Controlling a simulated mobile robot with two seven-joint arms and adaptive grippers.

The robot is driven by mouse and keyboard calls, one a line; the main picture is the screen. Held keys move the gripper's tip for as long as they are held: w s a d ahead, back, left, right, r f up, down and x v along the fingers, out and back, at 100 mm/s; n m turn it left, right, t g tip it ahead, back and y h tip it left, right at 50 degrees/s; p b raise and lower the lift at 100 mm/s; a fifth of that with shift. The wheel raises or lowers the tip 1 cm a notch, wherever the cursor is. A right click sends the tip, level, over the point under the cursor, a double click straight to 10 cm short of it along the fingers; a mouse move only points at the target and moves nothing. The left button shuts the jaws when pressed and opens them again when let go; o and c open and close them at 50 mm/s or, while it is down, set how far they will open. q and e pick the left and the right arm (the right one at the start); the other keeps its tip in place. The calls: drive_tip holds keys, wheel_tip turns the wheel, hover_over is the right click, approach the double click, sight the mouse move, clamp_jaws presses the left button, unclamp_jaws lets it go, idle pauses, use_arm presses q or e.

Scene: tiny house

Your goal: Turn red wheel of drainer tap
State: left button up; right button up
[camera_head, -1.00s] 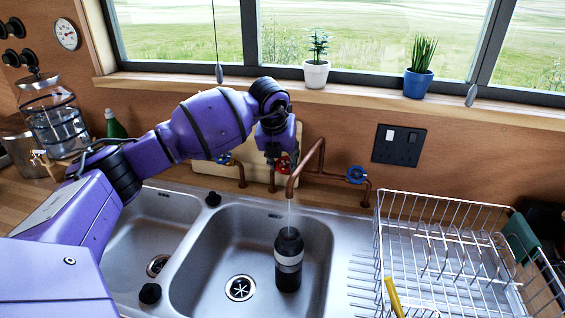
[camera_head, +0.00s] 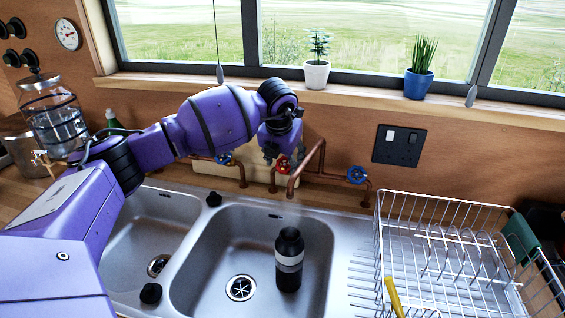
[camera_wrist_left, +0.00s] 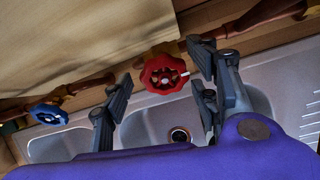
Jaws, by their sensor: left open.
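The red wheel (camera_head: 283,165) sits on the copper tap pipe behind the right sink basin. In the left wrist view the red wheel (camera_wrist_left: 164,74) shows whole, with a white mark on its right side. My left gripper (camera_head: 285,150) is at the wheel, just above it in the head view. In the wrist view the open fingers of the left gripper (camera_wrist_left: 161,87) stand on either side of the wheel, with gaps visible; they hold nothing. The copper spout (camera_head: 306,170) stands just right of the wheel. My right gripper is not in view.
A dark bottle (camera_head: 289,262) stands in the right basin (camera_head: 215,270). Blue wheels flank the red one, one at the right (camera_head: 356,175) and one at the left (camera_wrist_left: 48,114). A wire dish rack (camera_head: 440,235) fills the right counter. A board (camera_wrist_left: 80,45) leans behind the tap.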

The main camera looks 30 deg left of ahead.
use_arm(q)
drive_tip(key=v, duration=1.2)
drive_tip(key=shift+f, duration=0.1)
idle(0.9)
drive_tip(key=f+n+b, duration=0.2)
drive_tip(key=f+b, duration=0.1)
drive_tip(key=w+a+f+n+b, duration=0.1)
drive_tip(key=shift+f+h, duration=0.3)
drive_tip(key=shift+f, duration=0.1)
drive_tip(key=shift+n, duration=0.3)
drive_tip(key=x, duration=0.3)
drive_tip(key=w+x, duration=0.1)
drive_tip(key=x, duration=0.2)
drive_tip(key=shift+r, duration=0.1)
drive_tip(key=shift+w+f, duration=0.1)
drive_tip(key=shift+f, duration=0.3)
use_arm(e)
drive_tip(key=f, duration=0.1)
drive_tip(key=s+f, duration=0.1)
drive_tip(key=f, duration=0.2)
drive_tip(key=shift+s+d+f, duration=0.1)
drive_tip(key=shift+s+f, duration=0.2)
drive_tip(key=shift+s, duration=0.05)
use_arm(q)
drive_tip(key=shift+c, duration=0.6)
